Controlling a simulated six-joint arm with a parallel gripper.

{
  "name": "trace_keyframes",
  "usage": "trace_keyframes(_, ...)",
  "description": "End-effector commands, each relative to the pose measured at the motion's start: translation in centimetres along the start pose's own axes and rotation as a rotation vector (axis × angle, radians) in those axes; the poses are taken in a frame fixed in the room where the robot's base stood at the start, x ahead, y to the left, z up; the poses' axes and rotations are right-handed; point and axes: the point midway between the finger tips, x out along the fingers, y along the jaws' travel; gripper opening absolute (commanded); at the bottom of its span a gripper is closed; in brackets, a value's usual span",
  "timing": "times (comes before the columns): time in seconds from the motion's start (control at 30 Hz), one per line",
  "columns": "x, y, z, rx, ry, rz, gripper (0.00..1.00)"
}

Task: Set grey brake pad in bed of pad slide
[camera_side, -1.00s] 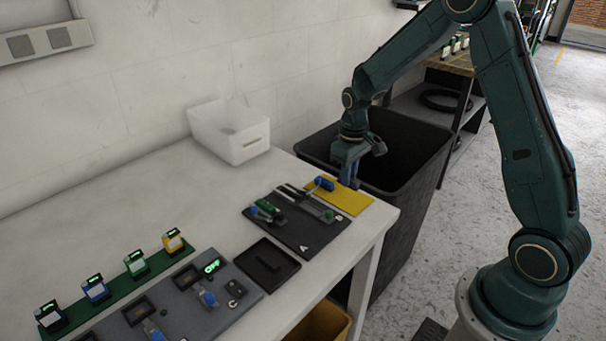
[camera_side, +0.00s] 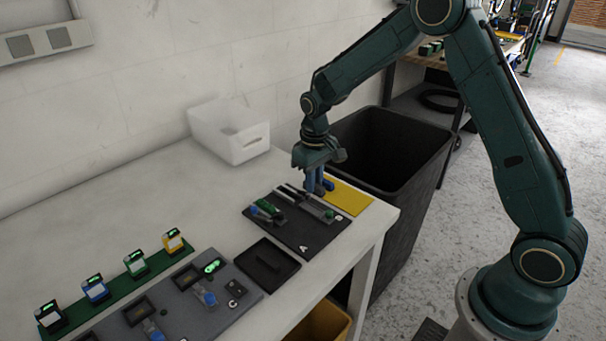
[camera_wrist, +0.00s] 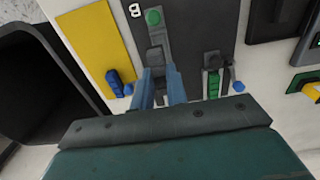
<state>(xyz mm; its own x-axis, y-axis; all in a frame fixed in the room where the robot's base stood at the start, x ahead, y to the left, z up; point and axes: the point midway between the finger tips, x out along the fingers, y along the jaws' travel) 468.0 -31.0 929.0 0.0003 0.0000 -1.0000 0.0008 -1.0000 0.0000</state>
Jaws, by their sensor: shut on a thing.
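My gripper (camera_side: 317,190) is over the far end of the black slide board (camera_side: 287,231), at the slide marked B. In the wrist view my gripper (camera_wrist: 159,82) has its two blue fingers close together on a small dark grey piece, seemingly the grey brake pad (camera_wrist: 156,57), mostly hidden between them. The pad slide (camera_wrist: 156,36) with a green knob (camera_wrist: 153,17) lies in line with the fingers. I cannot tell whether the pad touches its bed. A blue handle (camera_wrist: 114,81) is beside the fingers.
The second slide, A, has a green handle (camera_wrist: 213,82). A yellow mat (camera_side: 347,197) lies beside the board. A black bin (camera_side: 392,150) stands past the table edge. A black tray (camera_side: 266,263) and a grey fixture panel (camera_side: 200,303) are nearer.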

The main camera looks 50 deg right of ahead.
Motion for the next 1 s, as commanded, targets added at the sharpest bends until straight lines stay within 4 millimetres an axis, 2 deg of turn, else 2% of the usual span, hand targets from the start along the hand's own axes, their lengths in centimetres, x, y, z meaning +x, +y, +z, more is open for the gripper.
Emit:
trace_keyframes(0.47,0.6,-0.4,-0.2,0.001,-0.001,0.0,0.0)
trace_keyframes(1.0,3.5,-0.4,-0.2,0.001,-0.001,0.0,0.0)
